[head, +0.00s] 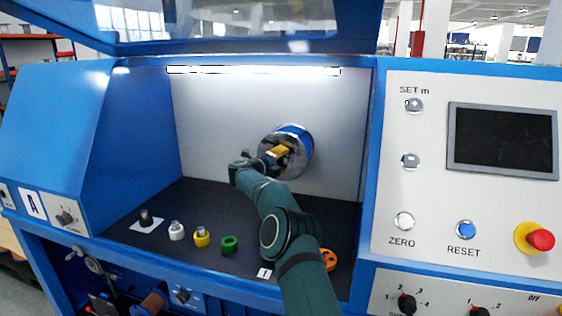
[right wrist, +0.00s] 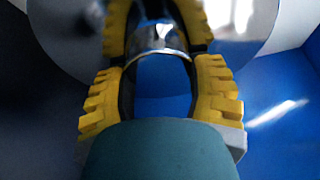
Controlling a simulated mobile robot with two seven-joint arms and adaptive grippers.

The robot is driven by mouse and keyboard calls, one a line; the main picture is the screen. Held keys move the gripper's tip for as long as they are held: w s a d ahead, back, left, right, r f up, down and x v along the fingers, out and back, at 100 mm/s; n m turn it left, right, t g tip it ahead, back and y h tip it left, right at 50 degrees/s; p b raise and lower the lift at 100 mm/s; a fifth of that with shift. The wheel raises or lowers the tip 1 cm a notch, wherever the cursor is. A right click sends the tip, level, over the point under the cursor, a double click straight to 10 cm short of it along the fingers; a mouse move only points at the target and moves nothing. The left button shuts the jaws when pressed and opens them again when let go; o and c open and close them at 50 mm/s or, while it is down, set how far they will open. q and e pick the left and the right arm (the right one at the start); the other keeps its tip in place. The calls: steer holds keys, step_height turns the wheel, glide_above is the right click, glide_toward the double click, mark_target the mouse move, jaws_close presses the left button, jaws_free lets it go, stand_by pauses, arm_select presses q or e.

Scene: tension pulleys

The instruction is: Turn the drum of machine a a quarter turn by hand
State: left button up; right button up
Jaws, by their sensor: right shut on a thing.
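Machine A (head: 110,140), a blue cabinet with an "A" label, fills the head view. Its drum (head: 299,140), with a blue side and a shiny metal face, sticks out of the pale back wall of the bay. My right gripper (head: 281,153) is at the front of the drum, its yellow fingers shut on it. The exact grip is partly hidden. My left gripper is out of view.
On the dark bay floor stand a dark piece on a white card (head: 146,222), a white piece (head: 176,231), a yellow one (head: 201,237) and a green ring (head: 230,245). An orange wheel (head: 328,259) lies beside my right arm. A control panel (head: 430,200) is at the right.

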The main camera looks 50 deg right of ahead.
steer(key=shift+r, duration=0.1)
steer(key=o, duration=1.3)
steer(key=shift+o, duration=0.2)
steer(key=shift+a, duration=0.1)
steer(key=s+a, duration=0.1)
steer(key=a, duration=1)
steer(key=shift+a+r, duration=0.35)
steer(key=shift+r, duration=0.1)
